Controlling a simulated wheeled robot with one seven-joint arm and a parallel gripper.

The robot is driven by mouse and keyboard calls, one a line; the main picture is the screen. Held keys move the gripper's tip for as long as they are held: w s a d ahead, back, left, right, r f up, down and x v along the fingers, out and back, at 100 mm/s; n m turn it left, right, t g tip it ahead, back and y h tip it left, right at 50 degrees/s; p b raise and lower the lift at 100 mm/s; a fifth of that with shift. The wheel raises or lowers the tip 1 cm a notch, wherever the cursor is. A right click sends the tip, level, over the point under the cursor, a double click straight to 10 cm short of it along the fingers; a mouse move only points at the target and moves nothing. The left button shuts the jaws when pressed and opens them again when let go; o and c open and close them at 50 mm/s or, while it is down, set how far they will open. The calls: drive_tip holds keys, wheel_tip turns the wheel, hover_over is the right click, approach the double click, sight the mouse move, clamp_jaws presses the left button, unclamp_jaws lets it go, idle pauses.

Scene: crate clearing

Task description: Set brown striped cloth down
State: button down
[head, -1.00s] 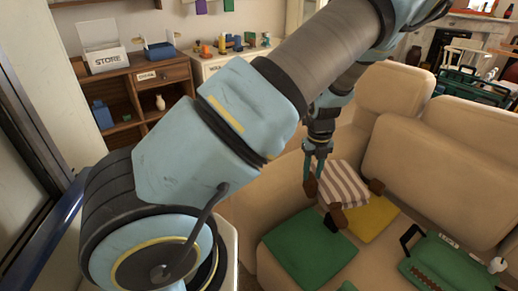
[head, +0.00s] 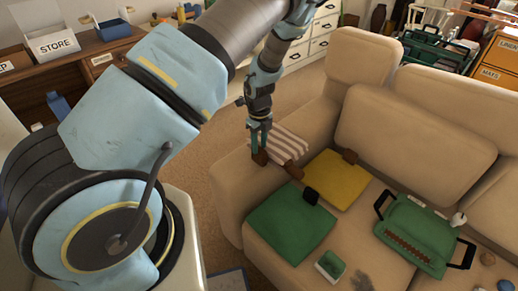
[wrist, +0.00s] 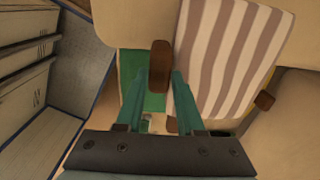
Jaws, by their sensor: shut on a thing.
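The brown striped cloth (head: 284,143) is white with brown stripes and has brown tabs at its edge. My gripper (head: 260,152) is shut on one of these tabs at the cloth's left end. In the wrist view, the fingers (wrist: 160,78) close on the brown tab, and the striped cloth (wrist: 228,55) spreads to the right. The cloth appears at the sofa's left end, beside the yellow cloth. I cannot tell whether it touches the sofa.
A green cloth (head: 290,228) with a black tab and a yellow cloth (head: 331,182) lie on the beige sofa (head: 415,130). A green bag (head: 415,236) with black handles lies farther right. A STORE box (head: 55,40) stands on the wooden shelf unit at left.

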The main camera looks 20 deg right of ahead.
sight(260, 149)
drive_tip(key=shift+f, duration=1.5)
drive_tip(key=c, duration=0.5)
unclamp_jaws()
